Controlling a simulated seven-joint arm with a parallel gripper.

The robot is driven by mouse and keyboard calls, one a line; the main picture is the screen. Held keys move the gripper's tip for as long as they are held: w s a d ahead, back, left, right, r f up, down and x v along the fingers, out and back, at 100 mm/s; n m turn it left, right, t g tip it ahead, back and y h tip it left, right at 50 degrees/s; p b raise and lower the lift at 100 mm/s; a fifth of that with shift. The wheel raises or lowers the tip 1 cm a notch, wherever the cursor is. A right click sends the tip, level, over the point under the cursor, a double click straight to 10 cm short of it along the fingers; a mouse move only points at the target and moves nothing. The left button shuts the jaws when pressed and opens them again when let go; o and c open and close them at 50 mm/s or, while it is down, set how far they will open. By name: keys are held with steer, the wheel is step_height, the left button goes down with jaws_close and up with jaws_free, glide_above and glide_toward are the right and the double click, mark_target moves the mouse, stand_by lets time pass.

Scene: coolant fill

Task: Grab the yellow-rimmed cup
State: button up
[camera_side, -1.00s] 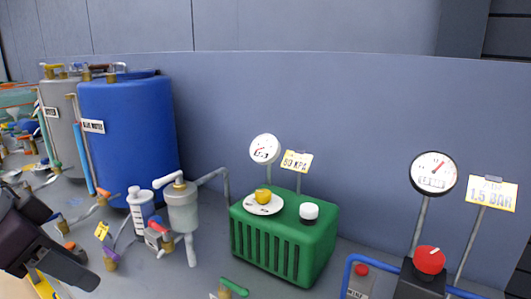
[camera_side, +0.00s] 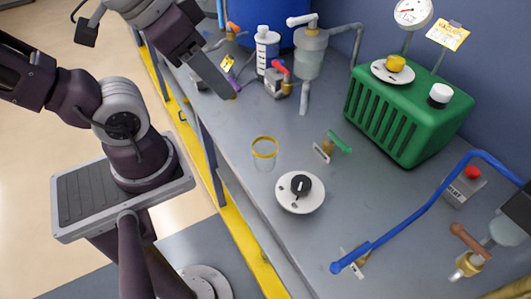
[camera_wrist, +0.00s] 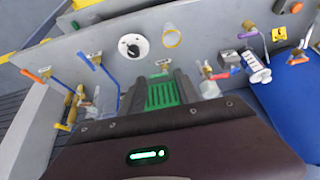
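The yellow-rimmed cup (camera_side: 265,155) is a clear cup standing upright on the grey bench near its front edge, in the middle of the side view. It also shows in the wrist view, top centre (camera_wrist: 172,36). My gripper (camera_side: 226,94) is up and to the left of the cup in the side view, clear of it. In the wrist view its two dark fingers (camera_wrist: 155,88) stand apart with the green box seen between them. It is open and nothing is held.
A white dial with a black knob (camera_side: 300,191) sits right of the cup. A green-handled valve (camera_side: 334,145), a green box (camera_side: 410,108) and a blue pipe (camera_side: 430,205) are further right. A white pump (camera_side: 267,50) stands behind. Bench around the cup is clear.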

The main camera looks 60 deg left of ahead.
steer(key=o, duration=0.9)
